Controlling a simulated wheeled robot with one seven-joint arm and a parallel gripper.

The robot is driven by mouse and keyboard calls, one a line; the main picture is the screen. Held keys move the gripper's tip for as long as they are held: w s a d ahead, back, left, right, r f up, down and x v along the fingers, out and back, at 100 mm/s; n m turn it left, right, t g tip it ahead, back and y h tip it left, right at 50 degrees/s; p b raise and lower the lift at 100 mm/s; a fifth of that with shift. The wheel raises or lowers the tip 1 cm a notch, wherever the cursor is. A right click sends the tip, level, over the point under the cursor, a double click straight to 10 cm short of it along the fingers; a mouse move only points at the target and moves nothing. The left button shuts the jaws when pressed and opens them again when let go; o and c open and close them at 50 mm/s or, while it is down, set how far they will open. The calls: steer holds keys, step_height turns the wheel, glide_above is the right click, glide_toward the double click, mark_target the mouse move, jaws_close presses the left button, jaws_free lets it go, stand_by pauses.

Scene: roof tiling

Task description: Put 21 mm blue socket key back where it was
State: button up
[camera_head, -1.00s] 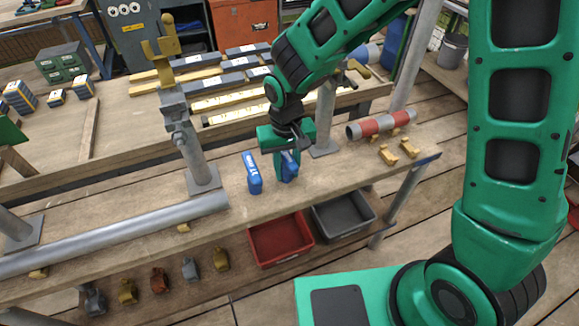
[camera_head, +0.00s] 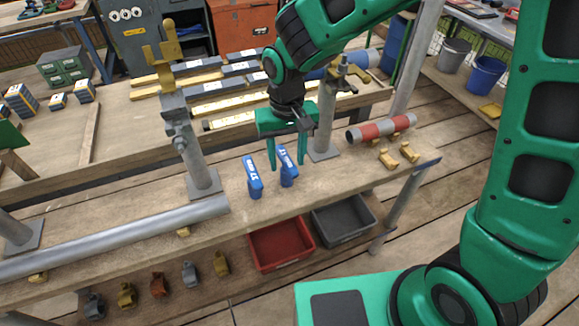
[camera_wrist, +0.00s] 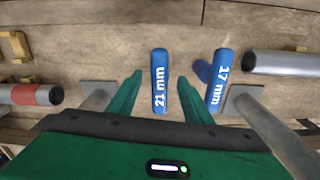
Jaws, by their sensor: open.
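The blue 21 mm socket key (camera_head: 288,168) stands on the wooden bench, just right of the blue 17 mm socket key (camera_head: 254,178). In the wrist view the 21 mm key (camera_wrist: 160,82) lies between my fingers as seen from above, with its label readable, and the 17 mm key (camera_wrist: 217,82) is outside them on the right. My gripper (camera_head: 287,163) is open and empty, pointing down above the 21 mm key. Its two green fingers (camera_wrist: 159,80) show apart in the wrist view, with gaps on both sides of the key.
A metal post (camera_head: 186,145) stands left of the keys and another post (camera_head: 326,120) stands close on the right. A red and grey pipe (camera_head: 381,128) and yellow clamps lie farther right. Red (camera_head: 281,244) and grey (camera_head: 343,219) bins sit below the bench edge.

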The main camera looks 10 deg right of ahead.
step_height(320, 180, up, 6)
steer(key=shift+f, duration=0.1)
steer(key=s+d+r+m, duration=0.2)
steer(key=d, duration=1)
steer(key=s+d+r+m, duration=0.2)
steer(key=s+d+r, duration=0.1)
steer(key=d, duration=0.9)
steer(key=s+d+m, duration=0.4)
steer(key=s+d, duration=0.8)
steer(key=s, duration=0.3)
steer(key=shift+s+f, duration=0.15)
steer(key=shift+s, duration=0.15)
